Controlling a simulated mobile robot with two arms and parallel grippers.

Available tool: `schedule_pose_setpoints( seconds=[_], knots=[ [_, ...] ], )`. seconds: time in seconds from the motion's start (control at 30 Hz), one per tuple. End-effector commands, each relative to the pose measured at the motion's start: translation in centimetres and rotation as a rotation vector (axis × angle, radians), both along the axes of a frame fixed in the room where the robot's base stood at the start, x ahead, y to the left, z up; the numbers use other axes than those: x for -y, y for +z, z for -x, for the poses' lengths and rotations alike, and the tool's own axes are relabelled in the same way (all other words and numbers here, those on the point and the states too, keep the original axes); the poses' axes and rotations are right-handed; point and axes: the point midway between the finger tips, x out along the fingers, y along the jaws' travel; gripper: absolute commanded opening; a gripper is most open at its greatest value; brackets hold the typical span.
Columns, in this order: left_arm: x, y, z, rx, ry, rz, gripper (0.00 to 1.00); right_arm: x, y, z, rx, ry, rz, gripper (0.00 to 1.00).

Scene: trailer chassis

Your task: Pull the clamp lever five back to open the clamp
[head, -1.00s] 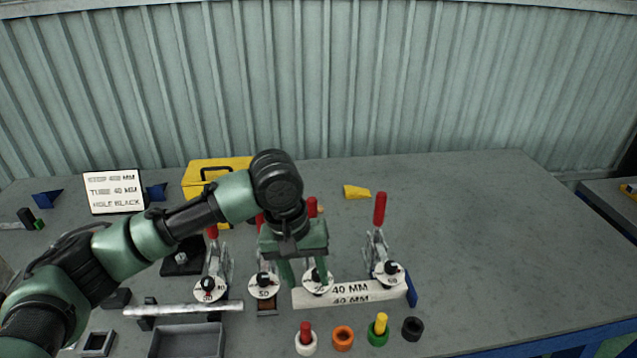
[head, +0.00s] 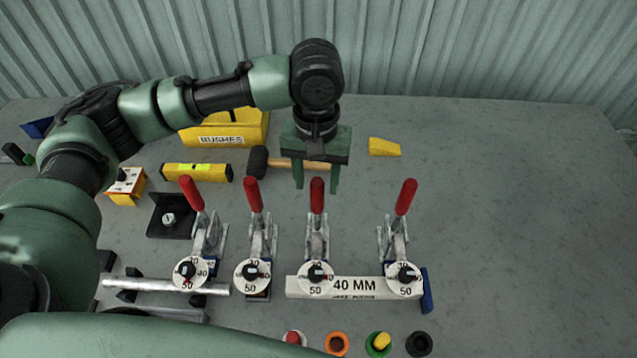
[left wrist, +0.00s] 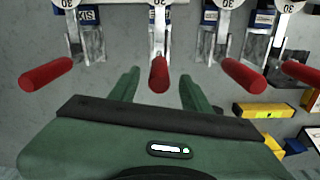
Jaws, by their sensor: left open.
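My left gripper (head: 317,188) is open, pointing down at that lever's upper end. In the left wrist view, that lever (left wrist: 158,75) shows between the open fingers (left wrist: 159,84), with gaps on both sides. I cannot tell how deep it sits between them. Neighbouring levers (head: 254,195) and (head: 405,197) also stand up. My right gripper is not in view.
A bar marked 40 MM (head: 354,286) lies at the right clamps. A hammer (head: 258,162), yellow level (head: 197,172), yellow wedge (head: 384,147) and yellow bushes box (head: 226,130) lie behind. Coloured bushes (head: 378,343) are in front. The table's right side is clear.

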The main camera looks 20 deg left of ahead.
Motion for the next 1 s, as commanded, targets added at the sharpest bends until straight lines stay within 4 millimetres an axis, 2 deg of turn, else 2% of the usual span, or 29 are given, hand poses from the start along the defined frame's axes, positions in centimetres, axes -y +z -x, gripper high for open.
schedule_pose_setpoints(
  seconds=[0.1, 0.3, 0.6, 0.77, 0.8, 1.0],
  knots=[
    [-0.1, -1.8, 0.0, -0.002, 0.000, -0.001, 0.48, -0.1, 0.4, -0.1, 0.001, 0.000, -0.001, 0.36],
    [0.0, -3.7, 0.0, -0.001, 0.001, 0.000, 0.48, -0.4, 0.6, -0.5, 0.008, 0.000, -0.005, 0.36],
    [0.0, -4.0, 0.0, 0.001, 0.000, 0.001, 0.48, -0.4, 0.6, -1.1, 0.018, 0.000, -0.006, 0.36],
    [0.0, -4.0, 0.0, 0.001, 0.000, 0.001, 0.03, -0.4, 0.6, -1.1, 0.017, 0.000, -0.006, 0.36],
    [0.0, -4.0, 0.0, 0.001, 0.000, 0.001, 0.00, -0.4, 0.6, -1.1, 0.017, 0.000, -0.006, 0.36],
    [0.0, -4.0, 0.0, 0.001, 0.000, 0.000, 0.00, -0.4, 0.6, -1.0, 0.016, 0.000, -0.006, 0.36]
  ],
)
